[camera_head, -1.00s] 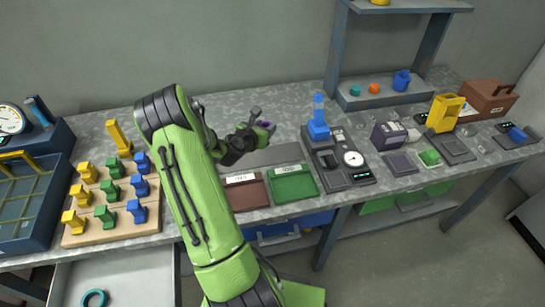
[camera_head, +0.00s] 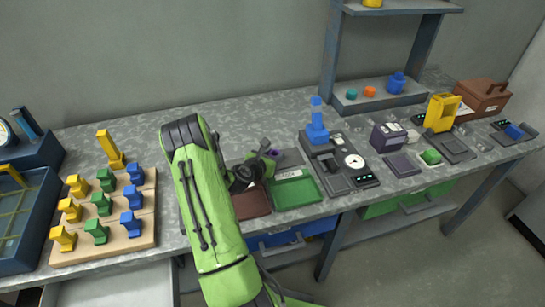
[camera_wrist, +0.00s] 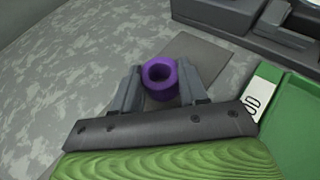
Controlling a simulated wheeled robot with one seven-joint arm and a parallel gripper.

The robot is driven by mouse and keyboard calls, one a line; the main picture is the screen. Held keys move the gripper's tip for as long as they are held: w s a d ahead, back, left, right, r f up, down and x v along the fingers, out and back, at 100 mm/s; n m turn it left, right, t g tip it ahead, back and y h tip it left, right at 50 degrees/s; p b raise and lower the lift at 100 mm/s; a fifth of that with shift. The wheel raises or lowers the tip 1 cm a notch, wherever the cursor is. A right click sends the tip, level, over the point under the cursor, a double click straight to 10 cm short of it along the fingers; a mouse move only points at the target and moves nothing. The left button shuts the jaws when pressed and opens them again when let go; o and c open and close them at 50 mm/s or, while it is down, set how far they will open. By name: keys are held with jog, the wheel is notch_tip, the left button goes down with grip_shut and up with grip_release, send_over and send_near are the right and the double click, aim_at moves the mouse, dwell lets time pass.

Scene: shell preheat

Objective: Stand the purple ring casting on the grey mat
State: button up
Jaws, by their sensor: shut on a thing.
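The purple ring casting (camera_wrist: 161,92) is between the two fingers of my gripper (camera_wrist: 158,88) in the wrist view, with its round hole facing the camera. My gripper is shut on it. In the head view, the ring (camera_head: 277,154) shows as a small purple spot at the tip of my gripper (camera_head: 272,156). The grey mat (camera_wrist: 207,58) lies flat on the bench, behind and partly under the ring in the wrist view. Whether the ring touches the mat is hard to tell.
A green tray (camera_head: 296,191) and a brown-red tray (camera_head: 251,204) lie in front of the mat. A dark fixture with a dial (camera_head: 350,174) and a blue piece (camera_head: 317,128) stands to the right. A wooden board (camera_head: 118,225) with several coloured blocks is at left.

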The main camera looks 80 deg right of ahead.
jog(key=o, duration=1.2)
jog(key=shift+f, duration=0.15)
jog(key=shift+c, duration=0.2)
jog(key=shift+w+a+r, duration=0.1)
jog(key=shift+a+r, duration=0.05)
jog(key=shift+r, duration=0.1)
jog(key=p+v, duration=0.1)
jog(key=v, duration=1)
jog(key=shift+w+a+r, duration=0.1)
jog(key=shift+a+r, duration=0.1)
jog(key=shift+a, duration=0.1)
